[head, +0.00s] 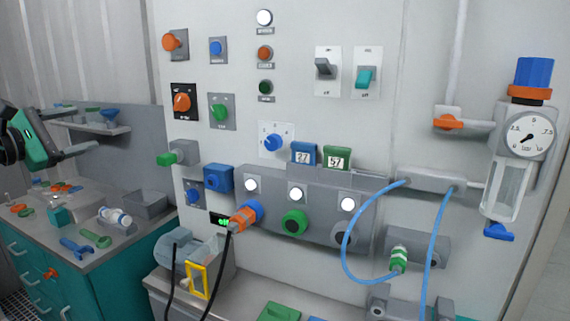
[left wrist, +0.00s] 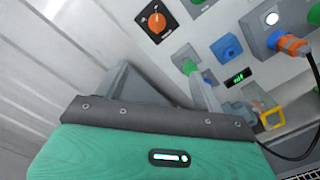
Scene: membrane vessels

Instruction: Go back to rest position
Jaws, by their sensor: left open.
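My left gripper (head: 78,142) is at the far left of the head view, above the teal workbench and in front of the grey back board. Its two fingers are apart with nothing between them. In the left wrist view the open gripper (left wrist: 160,85) shows from behind its teal housing, with the control panel beyond it, and it touches nothing that I can see. My right gripper is in neither view.
The control panel (head: 225,60) carries knobs, switches and an orange plug (head: 243,217) with a black cable. A blue hose (head: 345,245) loops at the right below a gauge (head: 527,135). The workbench (head: 95,262) at the left holds several tools and a grey bin (head: 150,205).

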